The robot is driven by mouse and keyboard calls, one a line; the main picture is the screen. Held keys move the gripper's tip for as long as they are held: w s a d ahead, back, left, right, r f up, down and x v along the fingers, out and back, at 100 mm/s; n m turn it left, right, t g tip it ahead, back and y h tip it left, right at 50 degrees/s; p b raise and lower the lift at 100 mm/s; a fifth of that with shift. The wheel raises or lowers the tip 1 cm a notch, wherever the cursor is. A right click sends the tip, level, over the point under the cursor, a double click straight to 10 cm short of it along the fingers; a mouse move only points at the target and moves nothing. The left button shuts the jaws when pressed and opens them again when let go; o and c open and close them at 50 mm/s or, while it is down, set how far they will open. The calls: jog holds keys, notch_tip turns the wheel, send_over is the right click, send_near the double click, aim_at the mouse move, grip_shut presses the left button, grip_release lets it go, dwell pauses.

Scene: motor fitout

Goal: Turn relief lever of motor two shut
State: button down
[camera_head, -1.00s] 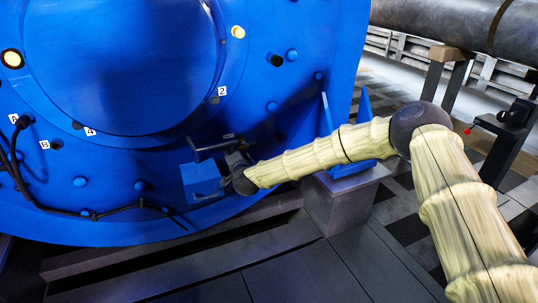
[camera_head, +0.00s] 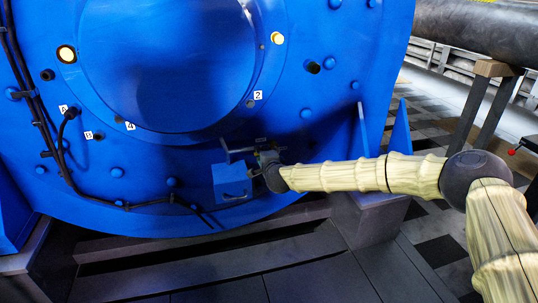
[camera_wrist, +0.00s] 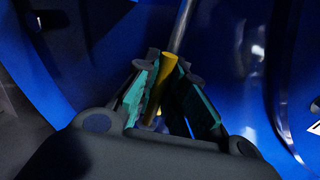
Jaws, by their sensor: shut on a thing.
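The big blue motor (camera_head: 330,110) fills the left and middle of the head view. Low on its face, a dark relief lever (camera_head: 238,151) sticks out to the left above a small blue box. My gripper (camera_head: 262,156) is at the lever's right end, small and dark in this view. In the wrist view, my gripper (camera_wrist: 165,105) has its teal finger pads on either side of a yellow grip (camera_wrist: 167,77), with a grey metal rod (camera_wrist: 183,25) running up from it. The fingers are shut on this grip. The lever's pivot is hidden or too small to make out.
A small blue box with a handle (camera_head: 231,184) sits just below the lever. Black cables (camera_head: 62,140) run down the motor's left side. A grey plinth (camera_head: 365,215) and dark floor panels lie below. A large dark pipe (camera_head: 475,30) on a stand is at the upper right.

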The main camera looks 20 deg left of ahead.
jog(key=c, duration=1.5)
grip_release()
jog(key=shift+o, duration=0.2)
jog(key=v, duration=1.2)
